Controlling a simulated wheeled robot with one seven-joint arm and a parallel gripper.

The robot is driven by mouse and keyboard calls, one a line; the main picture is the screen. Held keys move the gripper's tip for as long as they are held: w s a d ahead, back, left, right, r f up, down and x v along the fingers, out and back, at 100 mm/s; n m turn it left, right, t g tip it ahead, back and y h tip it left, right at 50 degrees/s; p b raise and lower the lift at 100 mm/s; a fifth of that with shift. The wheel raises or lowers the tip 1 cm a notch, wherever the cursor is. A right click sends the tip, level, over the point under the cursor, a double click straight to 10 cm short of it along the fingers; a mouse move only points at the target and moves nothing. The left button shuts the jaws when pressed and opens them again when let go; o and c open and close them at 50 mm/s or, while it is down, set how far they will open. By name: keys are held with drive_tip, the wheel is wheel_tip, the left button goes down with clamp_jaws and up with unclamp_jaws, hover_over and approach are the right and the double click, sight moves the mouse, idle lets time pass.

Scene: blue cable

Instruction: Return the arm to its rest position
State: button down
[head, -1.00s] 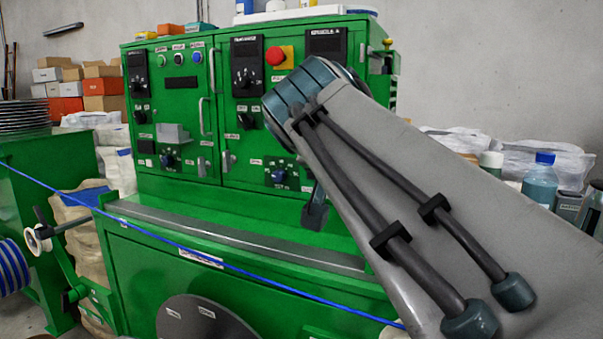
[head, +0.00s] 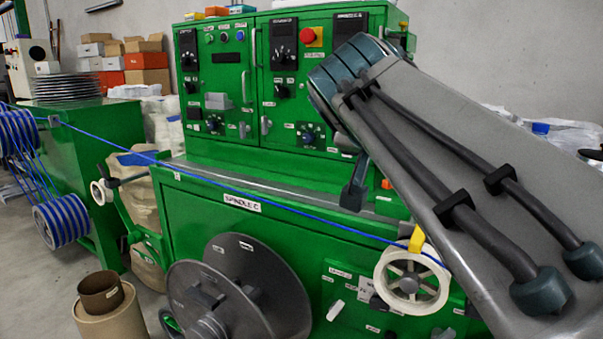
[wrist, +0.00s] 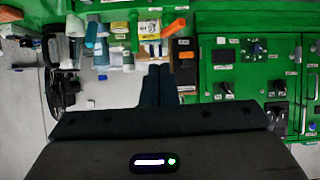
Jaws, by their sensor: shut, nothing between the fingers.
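My gripper (wrist: 160,70) shows in the wrist view, its two dark fingers side by side and shut with nothing between them. It points towards the green cabinet and a row of small items. The blue cable (head: 290,207) runs from the striped blue spools (head: 62,220) at left, across the machine front, to the cream wheel (head: 411,282) at lower right.
The control panel with a red button (head: 311,37) stands behind my arm. A large grey disc (head: 265,275) sits on the machine's lower front. A cardboard tube (head: 101,292) stands on the floor at lower left. In the wrist view, bottles and an orange-handled item (wrist: 174,28) are near the fingers.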

drive_tip(key=s+f+n+g+y+p, duration=0.2)
drive_tip(key=s+f+g+p, duration=0.1)
drive_tip(key=s+f+p, duration=0.3)
drive_tip(key=s+d+f+n+g+y+p, duration=0.1)
drive_tip(key=s+f+n+g+y+p, duration=0.2)
drive_tip(key=s+f+p, duration=0.3)
wheel_tip(320, 180, down, 6)
drive_tip(key=g+p, duration=0.1)
drive_tip(key=p, duration=0.2)
drive_tip(key=shift+s+d+r+y+p, duration=0.25)
drive_tip(key=shift+s+d+y+p, duration=0.05)
drive_tip(key=shift+s, duration=0.1)
drive_tip(key=shift+d, duration=0.1)
